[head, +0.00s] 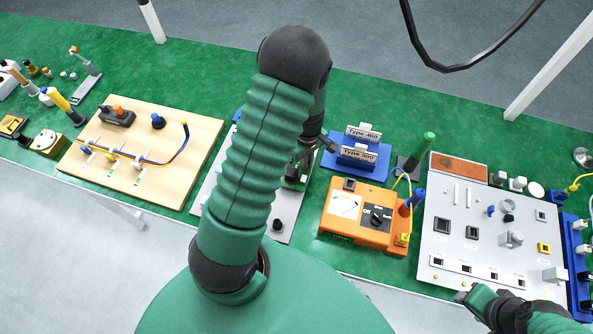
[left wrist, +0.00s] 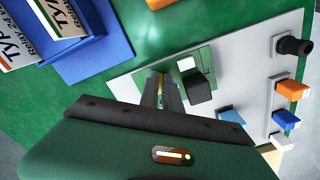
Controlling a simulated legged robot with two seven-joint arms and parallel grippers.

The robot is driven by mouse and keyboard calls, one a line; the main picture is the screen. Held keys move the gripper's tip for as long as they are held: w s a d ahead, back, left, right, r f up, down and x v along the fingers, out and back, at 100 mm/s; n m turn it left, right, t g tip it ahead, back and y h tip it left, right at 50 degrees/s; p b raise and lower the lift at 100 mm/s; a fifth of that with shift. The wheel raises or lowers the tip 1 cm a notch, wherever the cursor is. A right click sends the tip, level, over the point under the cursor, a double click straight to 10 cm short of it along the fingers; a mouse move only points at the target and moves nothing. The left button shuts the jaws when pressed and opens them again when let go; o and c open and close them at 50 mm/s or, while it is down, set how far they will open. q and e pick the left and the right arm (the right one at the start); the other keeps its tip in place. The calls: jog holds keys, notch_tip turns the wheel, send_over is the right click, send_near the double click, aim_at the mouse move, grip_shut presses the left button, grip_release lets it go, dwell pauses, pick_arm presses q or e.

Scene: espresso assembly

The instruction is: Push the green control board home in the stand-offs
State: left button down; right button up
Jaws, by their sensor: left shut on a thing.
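The green control board (left wrist: 206,56) lies over the grey plate (left wrist: 236,62) in the left wrist view. It carries a white square part and a black block. My left gripper (left wrist: 158,92) is shut on the board near its left part, with the fingers pointing down at it. In the head view my left gripper (head: 303,152) is partly hidden by my arm, and only a bit of the board (head: 296,184) shows below it. The stand-offs are hidden, so I cannot tell how deep the board sits. My right gripper (head: 467,294) is low at the right, its jaws too small to judge.
A blue holder (head: 374,172) with Type 400 and Type 300 relays stands right of the plate. An orange meter (head: 348,222) and a grey panel (head: 460,231) are further right. A wooden wiring board (head: 145,170) lies left. Orange, blue and white connectors (left wrist: 288,120) line the plate's edge.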

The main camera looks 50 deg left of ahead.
pick_arm(q)
jog(key=shift+r+p, duration=0.25)
jog(key=shift+p, duration=0.1)
dwell(0.5)
jog(key=shift+r+p, duration=0.65)
jog(key=shift+r, duration=0.1)
dwell(0.3)
jog(key=shift+r+p, duration=1.35)
jog(key=shift+r, duration=0.15)
jog(key=shift+r, duration=0.1)
notch_tip(320, 180, up, 3)
jog(key=p, duration=0.3)
